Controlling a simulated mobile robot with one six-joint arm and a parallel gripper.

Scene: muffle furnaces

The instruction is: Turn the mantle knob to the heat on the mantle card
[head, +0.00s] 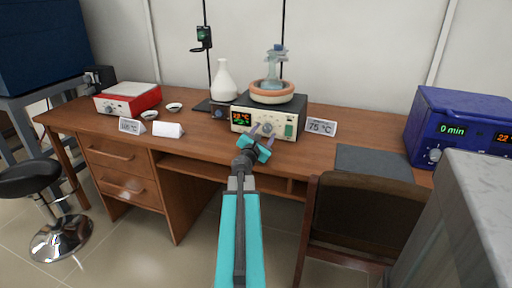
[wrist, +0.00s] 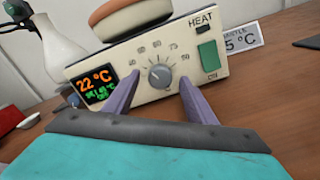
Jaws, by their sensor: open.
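The heating mantle (head: 262,118) is a cream box on the desk with an orange-rimmed bowl. Its grey knob (wrist: 160,76) sits mid-panel inside a ring of numbers, with its pointer mark roughly upward. The display (wrist: 97,86) reads 22 °C in orange, with a smaller green line too blurred to read surely. A green switch (wrist: 208,60) is right of the knob. The mantle card (head: 321,127) reads 75 °C in the head view; its first digit is cut off in the wrist view. My gripper (wrist: 158,88) is open, its purple fingers either side of the knob; contact is unclear.
A glass flask (head: 273,70) sits in the mantle bowl. A white conical flask (head: 224,82) stands left on a dark hotplate. A red-and-white device (head: 128,99), small dishes and another card (head: 131,126) are further left. A blue furnace (head: 458,125) and a chair (head: 362,220) are right.

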